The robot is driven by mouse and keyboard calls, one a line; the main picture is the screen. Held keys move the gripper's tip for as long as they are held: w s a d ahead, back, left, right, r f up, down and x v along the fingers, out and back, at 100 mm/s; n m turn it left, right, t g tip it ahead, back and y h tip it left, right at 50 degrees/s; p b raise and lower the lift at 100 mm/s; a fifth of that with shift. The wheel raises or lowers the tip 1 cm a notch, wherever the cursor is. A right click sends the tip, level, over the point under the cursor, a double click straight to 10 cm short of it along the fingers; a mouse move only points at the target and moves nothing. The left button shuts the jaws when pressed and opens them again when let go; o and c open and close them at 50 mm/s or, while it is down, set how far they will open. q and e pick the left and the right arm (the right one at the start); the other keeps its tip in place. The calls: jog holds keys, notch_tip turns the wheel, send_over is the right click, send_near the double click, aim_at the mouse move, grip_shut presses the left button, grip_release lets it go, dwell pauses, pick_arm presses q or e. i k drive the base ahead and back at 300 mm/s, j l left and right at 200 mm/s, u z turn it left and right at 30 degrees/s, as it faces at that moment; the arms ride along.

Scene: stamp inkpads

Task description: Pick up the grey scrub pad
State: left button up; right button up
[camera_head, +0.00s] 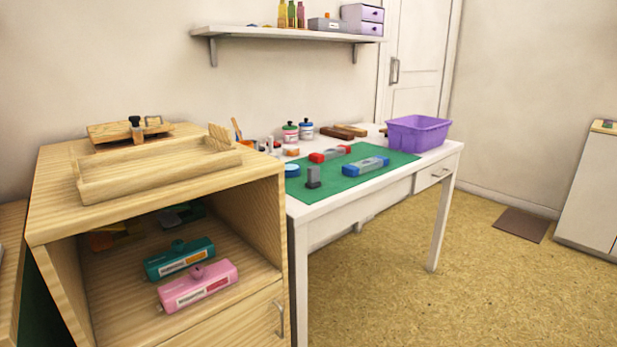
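A small dark grey block (313,178) stands upright at the near left corner of the green mat (375,176) on the white table. It may be the grey scrub pad, but it is too small to be sure. A red and grey item (330,154) and a blue and grey item (365,167) lie on the mat behind it and to its right. Neither of my grippers is in view.
The white table (450,150) also bears a purple bin (418,133) and several jars. A wooden cabinet (262,228) stands at the near left, with a teal item (180,260) and a pink item (197,288) inside. Open floor (460,290) lies to the right.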

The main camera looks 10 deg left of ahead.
aim_at(314, 172)
jog(key=i+l+u, duration=0.25)
jog(key=u, duration=0.2)
jog(key=i+l+u, duration=0.2)
jog(key=l+u, duration=0.25)
jog(key=j, duration=0.1)
